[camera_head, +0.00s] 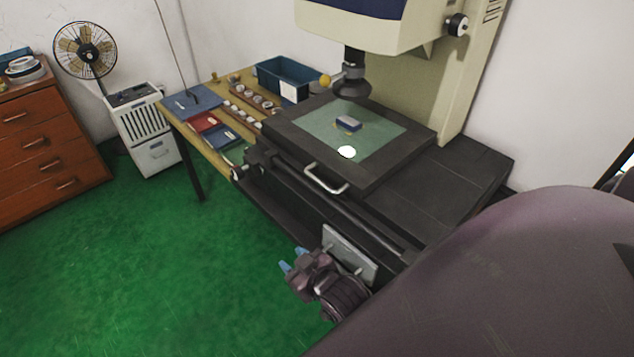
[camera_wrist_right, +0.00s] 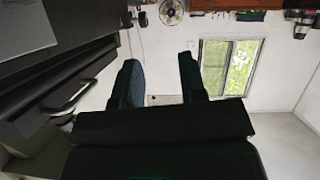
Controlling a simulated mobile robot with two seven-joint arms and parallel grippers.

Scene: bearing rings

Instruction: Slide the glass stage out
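The glass stage (camera_head: 385,135) is a greenish pane in a black frame (camera_head: 300,150) on the measuring machine. A small dark blue block and a bright white spot show on the glass. A pale bar handle (camera_head: 325,181) is on the frame's front edge; it also shows in the right wrist view (camera_wrist_right: 68,100), left of the fingers. My right gripper (camera_head: 292,260) is below and in front of the handle, apart from it. In the right wrist view its two fingers (camera_wrist_right: 160,82) stand apart with nothing between them. My left gripper is not in view.
The machine's column and lens (camera_head: 352,75) stand over the glass. A wooden table (camera_head: 185,125) left of the machine holds trays, rings and a blue bin (camera_head: 288,78). A fan (camera_head: 85,45), white cabinet and drawers stand farther left. The green floor in front is clear.

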